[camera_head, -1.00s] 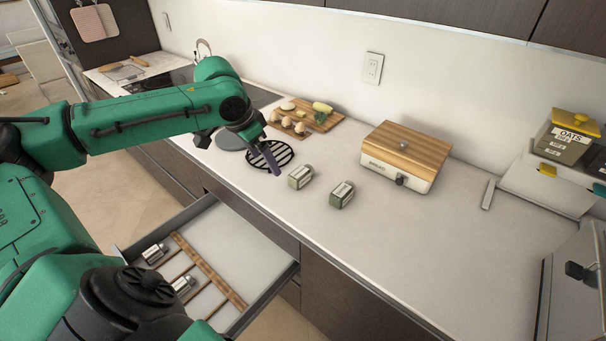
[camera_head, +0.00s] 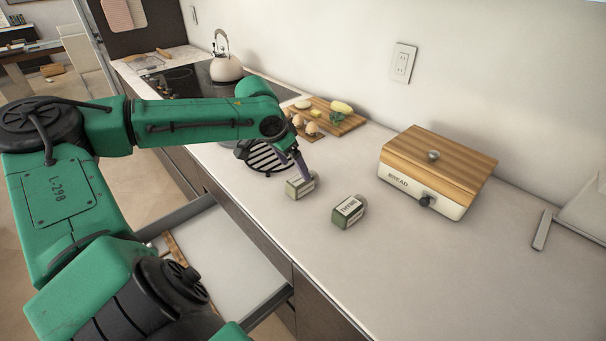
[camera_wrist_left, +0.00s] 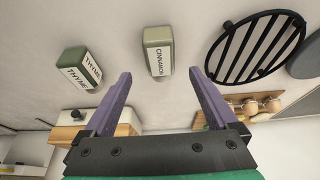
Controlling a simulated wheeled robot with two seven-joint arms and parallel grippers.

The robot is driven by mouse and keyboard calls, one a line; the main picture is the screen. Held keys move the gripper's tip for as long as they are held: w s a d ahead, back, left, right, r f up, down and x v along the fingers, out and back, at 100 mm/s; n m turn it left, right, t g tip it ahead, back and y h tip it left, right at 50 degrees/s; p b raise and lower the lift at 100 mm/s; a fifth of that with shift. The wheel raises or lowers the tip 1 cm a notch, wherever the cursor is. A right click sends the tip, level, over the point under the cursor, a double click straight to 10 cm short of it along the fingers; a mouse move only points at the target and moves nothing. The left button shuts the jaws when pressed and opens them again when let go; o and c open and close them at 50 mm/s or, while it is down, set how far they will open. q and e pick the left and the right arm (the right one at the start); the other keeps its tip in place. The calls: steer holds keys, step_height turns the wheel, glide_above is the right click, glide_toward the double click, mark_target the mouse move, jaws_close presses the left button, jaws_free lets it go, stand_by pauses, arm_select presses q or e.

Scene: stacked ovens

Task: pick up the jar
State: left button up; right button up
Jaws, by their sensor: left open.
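Two small labelled jars lie on the counter. The cinnamon jar (camera_head: 300,187) has a pale green end and a white label; it also shows in the left wrist view (camera_wrist_left: 158,55), ahead of and roughly between the fingers. The thyme jar (camera_head: 348,211) is darker green and lies to its right; the left wrist view shows it at the left (camera_wrist_left: 80,67). My left gripper (camera_head: 300,160) is open and empty, with a purple finger close to the cinnamon jar. The left wrist view shows both fingers apart (camera_wrist_left: 159,92). My right gripper is not in view.
A black round trivet (camera_head: 266,157) lies just left of the cinnamon jar. Behind is a cutting board (camera_head: 350,124) with food. A bread box (camera_head: 425,185) stands to the right. An open drawer (camera_head: 230,265) is below the counter edge. The counter front right is clear.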

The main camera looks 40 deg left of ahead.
mark_target(301, 178)
arm_select(q)
steer(key=shift+x, duration=2.35)
steer(key=shift+w+a+f+b, duration=0.1)
steer(key=shift+f+b, duration=0.15)
steer(key=shift+f, duration=0.2)
steer(key=shift+w+a+f+b, duration=0.1)
steer(key=shift+f+b, duration=0.15)
steer(key=shift+f, duration=0.15)
steer(key=shift+w+d+f+b, duration=0.1)
steer(key=shift+w+f+b, duration=0.15)
steer(key=shift+f+b, duration=0.1)
steer(key=shift+w+d+r, duration=0.1)
steer(key=shift+d+r, duration=0.05)
jaws_close()
step_height(301, 178, up, 20)
steer(key=p, duration=0.2)
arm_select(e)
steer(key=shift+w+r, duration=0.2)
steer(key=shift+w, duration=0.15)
